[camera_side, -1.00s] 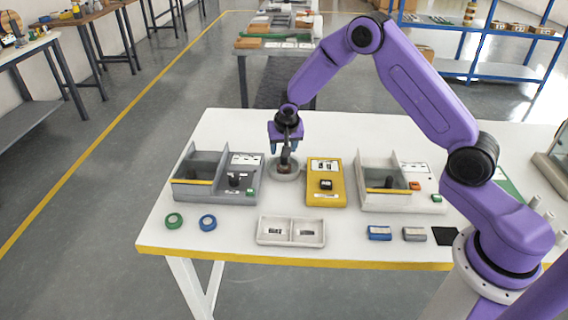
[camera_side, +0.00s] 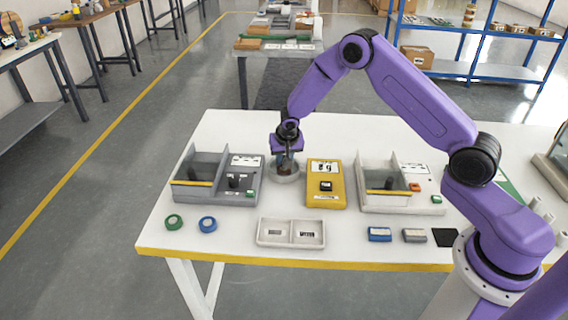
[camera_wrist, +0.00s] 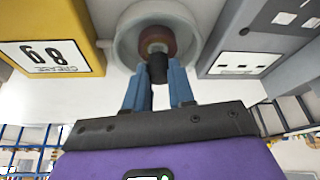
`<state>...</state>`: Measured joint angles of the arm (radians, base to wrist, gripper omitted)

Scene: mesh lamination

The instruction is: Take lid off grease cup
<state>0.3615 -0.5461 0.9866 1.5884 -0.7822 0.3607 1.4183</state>
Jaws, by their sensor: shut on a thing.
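The grease cup (camera_wrist: 126,48) is a pale grey round dish on the white table, and it also shows in the side view (camera_side: 285,177). The lid (camera_wrist: 157,40) appears as a reddish-brown round piece inside the cup's ring, with a dark knob (camera_wrist: 157,69). My gripper (camera_wrist: 158,75) has its blue fingers on both sides of the knob and is shut on it. In the side view my gripper (camera_side: 285,163) points down into the cup. The fingers hide part of the lid, and I cannot tell whether it is seated or lifted.
A yellow scale (camera_side: 326,172) stands close to the right of the cup, and a grey compartment box (camera_side: 215,187) close to the left. A white compartment box (camera_side: 385,206) stands further right. A white two-part tray (camera_side: 291,244) and tape rolls (camera_side: 174,222) lie in front.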

